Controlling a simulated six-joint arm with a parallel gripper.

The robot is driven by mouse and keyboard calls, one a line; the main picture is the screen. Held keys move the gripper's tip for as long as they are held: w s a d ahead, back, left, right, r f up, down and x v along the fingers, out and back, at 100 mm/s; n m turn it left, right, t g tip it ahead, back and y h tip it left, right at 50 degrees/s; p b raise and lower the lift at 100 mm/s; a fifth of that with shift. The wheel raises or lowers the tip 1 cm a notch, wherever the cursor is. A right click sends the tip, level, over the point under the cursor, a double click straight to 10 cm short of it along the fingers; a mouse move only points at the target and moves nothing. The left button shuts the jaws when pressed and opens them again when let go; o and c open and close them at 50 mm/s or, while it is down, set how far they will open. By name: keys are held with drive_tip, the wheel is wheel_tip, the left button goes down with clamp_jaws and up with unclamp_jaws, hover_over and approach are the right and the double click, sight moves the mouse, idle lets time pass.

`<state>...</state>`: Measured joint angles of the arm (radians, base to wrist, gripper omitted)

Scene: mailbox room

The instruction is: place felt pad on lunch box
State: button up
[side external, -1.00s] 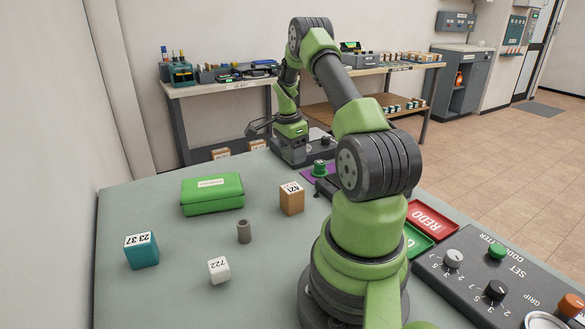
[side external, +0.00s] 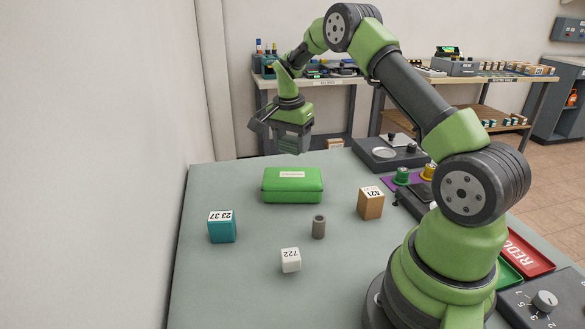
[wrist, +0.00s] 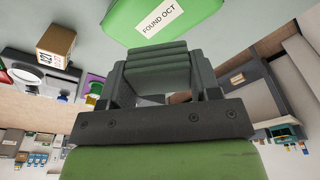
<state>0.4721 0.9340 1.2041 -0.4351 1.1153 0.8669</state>
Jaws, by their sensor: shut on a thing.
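The lunch box is a green box with a white label (side external: 292,190), flat on the grey-green table in the side view. It also shows at the top of the wrist view (wrist: 205,8), labelled "FOUND OCT". My gripper (side external: 290,145) hangs above and behind the lunch box, apart from it. In the wrist view my gripper (wrist: 160,75) is shut on a grey-green slab, which I take to be the felt pad (wrist: 157,62). The pad's far side and underside are hidden.
A teal block (side external: 222,228), white cube (side external: 290,261), grey cylinder (side external: 319,227) and tan block (side external: 370,204) stand in front of and beside the lunch box. A wall (side external: 130,160) rises at the left. A dark device (side external: 388,152) sits at the back right.

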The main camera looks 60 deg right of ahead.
sight(293, 174)
drive_tip(key=shift+f, duration=3.2)
drive_tip(key=shift+f, duration=0.15)
drive_tip(key=o, duration=0.9)
